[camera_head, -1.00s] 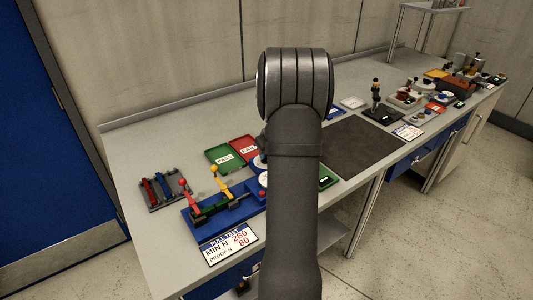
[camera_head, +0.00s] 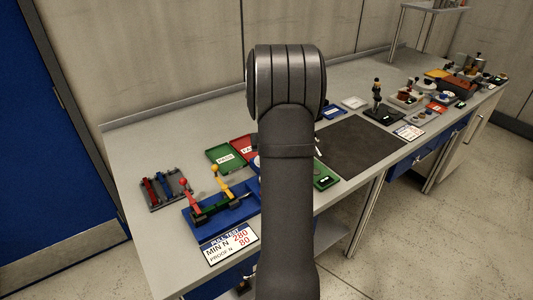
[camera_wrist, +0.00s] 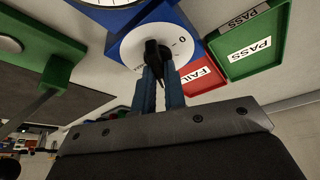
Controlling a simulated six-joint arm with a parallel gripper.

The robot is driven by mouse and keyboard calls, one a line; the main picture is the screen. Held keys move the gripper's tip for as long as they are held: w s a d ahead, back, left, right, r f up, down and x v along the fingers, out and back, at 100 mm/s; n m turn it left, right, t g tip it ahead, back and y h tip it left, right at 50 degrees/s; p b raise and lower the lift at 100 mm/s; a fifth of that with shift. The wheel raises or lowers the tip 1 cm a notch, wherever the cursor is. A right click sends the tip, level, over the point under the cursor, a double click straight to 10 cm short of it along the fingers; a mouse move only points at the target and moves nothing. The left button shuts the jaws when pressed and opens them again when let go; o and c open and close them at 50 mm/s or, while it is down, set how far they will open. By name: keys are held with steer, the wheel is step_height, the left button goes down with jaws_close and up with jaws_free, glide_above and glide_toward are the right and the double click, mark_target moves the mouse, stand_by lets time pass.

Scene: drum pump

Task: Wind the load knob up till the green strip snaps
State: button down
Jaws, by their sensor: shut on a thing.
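The blue pull-test rig (camera_head: 246,212) stands on the bench with its red lever (camera_head: 186,186) and yellow lever (camera_head: 222,182). A short green strip (camera_head: 203,211) appears between the levers, too small to tell its exact state. In the wrist view the black load knob (camera_wrist: 152,46) stands on a white dial (camera_wrist: 130,46) marked with a 0. My gripper (camera_wrist: 158,66) has its blue fingers shut on the knob. In the head view my arm hides the gripper, the knob and most of the rig's right end.
A green PASS tray (camera_head: 223,157) and a red FAIL tray (camera_head: 240,143) lie behind the rig. A rack of colored strips (camera_head: 160,190) stands to its left. A placard (camera_head: 229,246) reads MIN N 280, PROOF N 80. A dark mat (camera_head: 362,149) lies right of my arm.

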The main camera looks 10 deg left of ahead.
steer(key=c, duration=1.5)
jaws_free()
steer(key=v, duration=1.7)
steer(key=shift+r, duration=0.3)
